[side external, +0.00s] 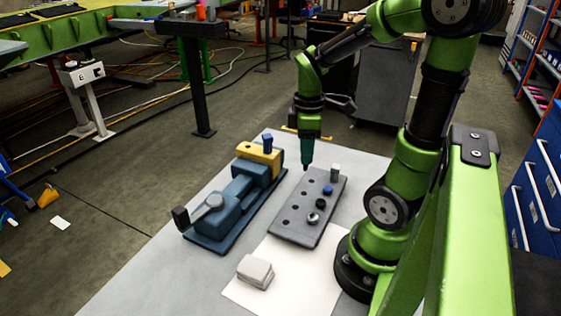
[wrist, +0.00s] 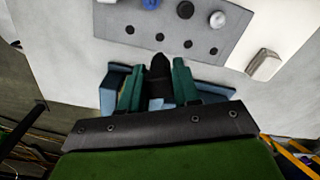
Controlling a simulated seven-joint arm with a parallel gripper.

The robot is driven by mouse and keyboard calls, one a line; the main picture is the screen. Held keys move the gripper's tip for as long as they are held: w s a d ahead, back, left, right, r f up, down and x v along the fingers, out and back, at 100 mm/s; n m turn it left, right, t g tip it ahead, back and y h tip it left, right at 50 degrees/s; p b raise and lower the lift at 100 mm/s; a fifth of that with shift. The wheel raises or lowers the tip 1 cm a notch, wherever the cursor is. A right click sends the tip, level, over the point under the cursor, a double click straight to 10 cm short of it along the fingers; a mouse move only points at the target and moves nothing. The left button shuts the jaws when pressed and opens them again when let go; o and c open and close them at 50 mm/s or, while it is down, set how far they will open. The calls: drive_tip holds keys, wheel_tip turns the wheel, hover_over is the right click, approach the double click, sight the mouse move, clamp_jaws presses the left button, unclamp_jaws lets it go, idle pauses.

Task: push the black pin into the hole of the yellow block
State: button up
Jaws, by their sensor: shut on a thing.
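My gripper (side external: 306,160) is shut on the black pin (wrist: 160,68), which sticks out between its two green fingers in the wrist view. In the side view the gripper points down above the far end of the grey holed plate, clear of it and to the right of the yellow block. The yellow block (side external: 248,152) is clamped at the far end of the blue vise (side external: 217,205). The block's hole cannot be made out, and the block is not clearly seen in the wrist view.
A white block (side external: 255,271) lies on a white sheet (side external: 285,285) in front. The grey table is bare left of the vise.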

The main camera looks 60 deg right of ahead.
wheel_tip(320, 180, up, 12)
drive_tip(key=r, duration=0.1)
drive_tip(key=w+d, duration=0.3)
drive_tip(key=w, duration=1.5)
wheel_tip(320, 180, down, 12)
drive_tip(key=shift+w+f, duration=0.15)
drive_tip(key=shift+f, duration=0.2)
drive_tip(key=shift+f, duration=1.25)
